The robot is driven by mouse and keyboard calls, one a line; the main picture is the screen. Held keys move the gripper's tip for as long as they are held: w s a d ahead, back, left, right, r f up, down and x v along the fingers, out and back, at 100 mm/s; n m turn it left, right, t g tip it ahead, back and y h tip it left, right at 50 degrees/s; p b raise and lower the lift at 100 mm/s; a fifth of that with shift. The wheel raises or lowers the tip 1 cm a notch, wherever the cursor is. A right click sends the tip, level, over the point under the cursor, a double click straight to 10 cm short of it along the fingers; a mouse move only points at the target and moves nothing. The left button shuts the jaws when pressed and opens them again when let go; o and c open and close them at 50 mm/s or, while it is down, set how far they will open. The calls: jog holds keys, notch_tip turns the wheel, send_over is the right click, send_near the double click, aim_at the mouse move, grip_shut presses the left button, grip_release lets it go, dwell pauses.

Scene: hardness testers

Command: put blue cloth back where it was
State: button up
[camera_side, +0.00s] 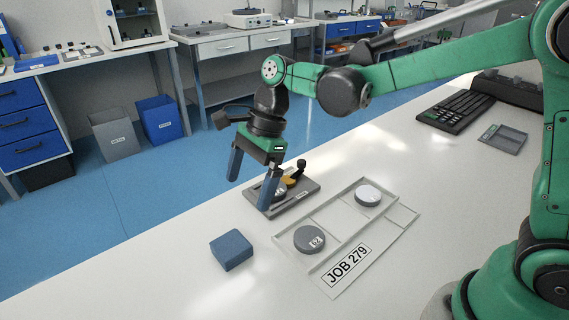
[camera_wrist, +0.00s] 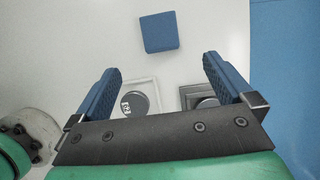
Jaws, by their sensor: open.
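The blue cloth (camera_side: 232,250) is a folded square block lying on the white table, left of the tray. It also shows in the wrist view (camera_wrist: 159,32), beyond my fingertips and between their lines. My gripper (camera_side: 252,193) is open and empty, with its two blue fingers pointing down over the dark tester plate, behind the cloth in the side view. In the wrist view my gripper (camera_wrist: 160,75) has its fingers wide apart, with nothing between them.
The tray (camera_side: 318,270) labelled JOB 279 holds two round discs, one grey (camera_side: 309,239) and one light-topped (camera_side: 368,195). The tester plate (camera_side: 305,200) carries a small black-handled clamp. A keyboard (camera_side: 457,108) lies at the back. The table around the cloth is clear.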

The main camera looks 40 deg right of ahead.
jog(key=s+d+r+n+t+h, duration=0.1)
jog(key=s+d+n+t+h, duration=0.1)
jog(key=d+n, duration=0.4)
jog(key=s+d+r+n+t+h, duration=0.1)
jog(key=s+d+n+t, duration=0.4)
jog(key=n, duration=0.7)
jog(key=shift+s+d+r+h, duration=0.15)
jog(key=shift+s+d+h, duration=0.25)
jog(key=shift+s+h, duration=0.45)
